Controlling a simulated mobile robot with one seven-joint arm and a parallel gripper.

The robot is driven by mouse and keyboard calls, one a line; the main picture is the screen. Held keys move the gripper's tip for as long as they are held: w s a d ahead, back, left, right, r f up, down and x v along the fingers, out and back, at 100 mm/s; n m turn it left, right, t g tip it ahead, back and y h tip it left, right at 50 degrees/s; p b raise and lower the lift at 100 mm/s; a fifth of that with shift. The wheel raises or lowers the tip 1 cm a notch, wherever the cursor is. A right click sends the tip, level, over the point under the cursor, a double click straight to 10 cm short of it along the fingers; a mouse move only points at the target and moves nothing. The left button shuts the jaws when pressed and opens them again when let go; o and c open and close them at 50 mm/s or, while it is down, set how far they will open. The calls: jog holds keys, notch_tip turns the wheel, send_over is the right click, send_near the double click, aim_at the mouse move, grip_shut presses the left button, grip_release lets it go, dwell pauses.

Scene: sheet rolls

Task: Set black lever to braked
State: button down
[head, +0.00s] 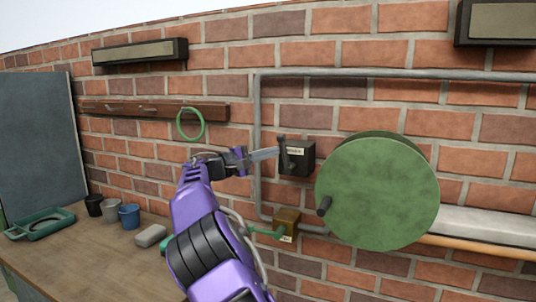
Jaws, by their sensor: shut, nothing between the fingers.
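The black lever (283,154) stands upright on a small black box (303,157) fixed to the brick wall. A pale label with dark lettering sits on the box front, too small to read surely. My gripper (276,153) is shut and empty, with its grey fingers pointing right. Its tips are at the left side of the lever; I cannot tell whether they touch it. My purple arm reaches up from the lower middle.
A large green drum (378,192) with a dark handle is just right of the box. A brass box (286,224) with a green lever (262,231) is below. Grey pipe (257,120) runs around them. A workbench (85,257) holding cups and a tray stands left.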

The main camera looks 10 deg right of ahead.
jog(key=shift+s+d+r+m, duration=0.1)
jog(key=shift+d+m, duration=0.05)
jog(key=shift+m, duration=0.15)
dwell(0.4)
jog(key=v, duration=1.7)
jog(key=shift+a+r, duration=0.25)
jog(key=shift+a, duration=0.05)
jog(key=shift+r, duration=0.15)
